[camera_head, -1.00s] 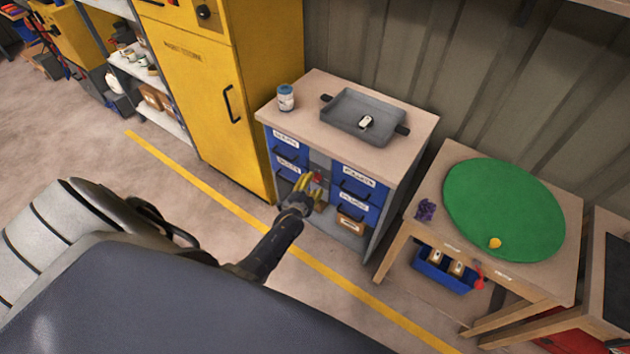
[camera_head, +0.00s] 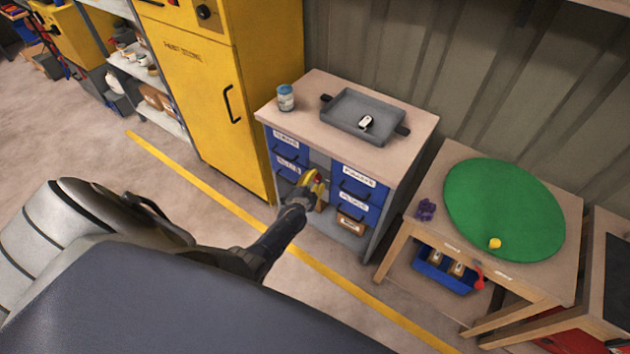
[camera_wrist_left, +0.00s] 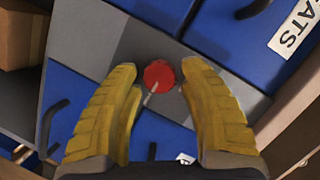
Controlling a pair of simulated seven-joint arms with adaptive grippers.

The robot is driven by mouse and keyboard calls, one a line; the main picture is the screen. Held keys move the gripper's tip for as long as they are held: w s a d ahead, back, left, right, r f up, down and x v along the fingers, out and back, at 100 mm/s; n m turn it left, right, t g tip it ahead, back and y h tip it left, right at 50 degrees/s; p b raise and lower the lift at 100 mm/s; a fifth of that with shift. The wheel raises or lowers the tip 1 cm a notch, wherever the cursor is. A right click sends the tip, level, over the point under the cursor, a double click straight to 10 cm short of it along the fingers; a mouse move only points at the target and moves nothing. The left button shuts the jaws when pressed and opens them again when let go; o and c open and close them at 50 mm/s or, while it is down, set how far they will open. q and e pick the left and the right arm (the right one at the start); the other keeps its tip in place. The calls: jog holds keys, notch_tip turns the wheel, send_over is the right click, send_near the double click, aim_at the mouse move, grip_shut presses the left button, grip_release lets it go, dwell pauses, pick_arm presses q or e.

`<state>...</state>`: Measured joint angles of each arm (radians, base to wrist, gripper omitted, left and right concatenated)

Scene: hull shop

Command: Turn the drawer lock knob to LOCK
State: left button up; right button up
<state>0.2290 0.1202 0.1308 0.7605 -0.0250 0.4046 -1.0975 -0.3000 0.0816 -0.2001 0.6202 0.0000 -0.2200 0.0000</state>
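The red lock knob (camera_wrist_left: 158,75) is round and sits on a grey panel between the blue drawers. A thin pale pointer on it slants down and to the left in the left wrist view. In the head view the knob (camera_head: 319,179) shows as a small red spot by the fingers. My left gripper (camera_wrist_left: 161,70) is open, with one yellow finger on each side of the knob and a gap visible on both sides. In the head view the left gripper (camera_head: 316,184) is at the cabinet front. No LOCK lettering is readable. My right gripper is out of view.
The cabinet top (camera_head: 310,95) holds a grey tray (camera_head: 350,125) and a blue-white can (camera_head: 286,97). Blue drawers (camera_head: 357,185) with dark protruding handles flank the knob. A yellow cabinet (camera_head: 215,95) stands to the left, and a table with a green disc (camera_head: 505,205) to the right.

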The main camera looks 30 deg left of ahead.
pick_arm(q)
grip_shut()
